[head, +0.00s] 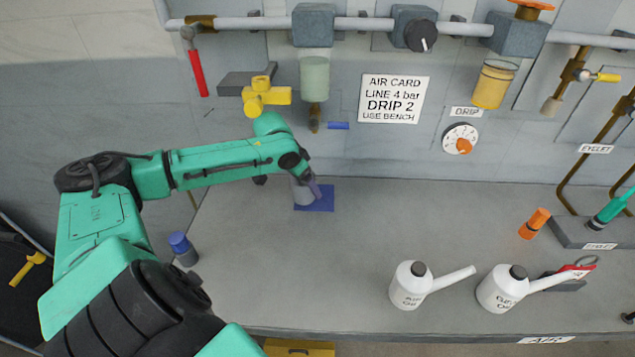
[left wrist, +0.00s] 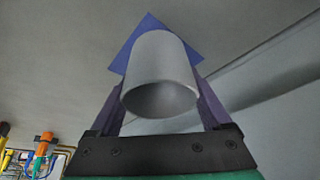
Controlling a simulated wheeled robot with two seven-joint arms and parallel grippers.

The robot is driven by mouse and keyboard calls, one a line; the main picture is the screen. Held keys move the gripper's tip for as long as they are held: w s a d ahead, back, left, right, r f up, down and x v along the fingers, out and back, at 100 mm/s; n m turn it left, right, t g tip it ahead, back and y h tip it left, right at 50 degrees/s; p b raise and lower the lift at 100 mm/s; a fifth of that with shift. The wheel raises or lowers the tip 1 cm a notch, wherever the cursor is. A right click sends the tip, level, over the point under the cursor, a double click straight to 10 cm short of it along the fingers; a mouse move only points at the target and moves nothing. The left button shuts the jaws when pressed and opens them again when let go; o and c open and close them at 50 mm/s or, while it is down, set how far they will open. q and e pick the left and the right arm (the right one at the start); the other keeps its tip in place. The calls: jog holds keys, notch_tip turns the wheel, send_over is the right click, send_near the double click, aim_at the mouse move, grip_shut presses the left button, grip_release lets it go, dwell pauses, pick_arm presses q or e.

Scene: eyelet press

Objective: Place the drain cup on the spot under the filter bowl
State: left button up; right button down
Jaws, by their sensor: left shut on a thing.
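The drain cup (head: 302,194) is a light grey cylinder at the blue square spot (head: 323,204) on the bench. My left gripper (head: 311,186) is shut on the cup. In the left wrist view the cup (left wrist: 160,75) sits between the two purple fingers, its open mouth facing the camera, with the blue spot (left wrist: 148,27) behind it. Whether the cup touches the bench cannot be told. The filter bowl (head: 314,78), pale green, hangs on the wall pipe above the spot, with a small brass drain below it. My right gripper is not in view.
Two white oil cans (head: 408,286) (head: 500,289) stand at the bench's front right. A blue-capped container (head: 183,248) is at the left edge. A yellow valve (head: 264,95) juts from the wall beside the bowl. The middle of the bench (head: 400,220) is clear.

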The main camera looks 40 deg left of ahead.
pick_arm(q)
jog(key=shift+w+d, duration=0.2)
jog(key=shift+w, duration=0.4)
jog(key=w, duration=0.1)
jog(key=w+p, duration=0.1)
jog(key=shift+w+d+r, duration=0.15)
jog(key=shift+w+d, duration=0.15)
jog(key=shift+w, duration=0.05)
jog(key=shift+f+p, duration=0.3)
jog(key=shift+f, duration=0.4)
jog(key=shift+a+f, duration=0.1)
jog(key=shift+f, duration=0.2)
jog(key=shift+s+f, duration=0.1)
jog(key=o, duration=1.2)
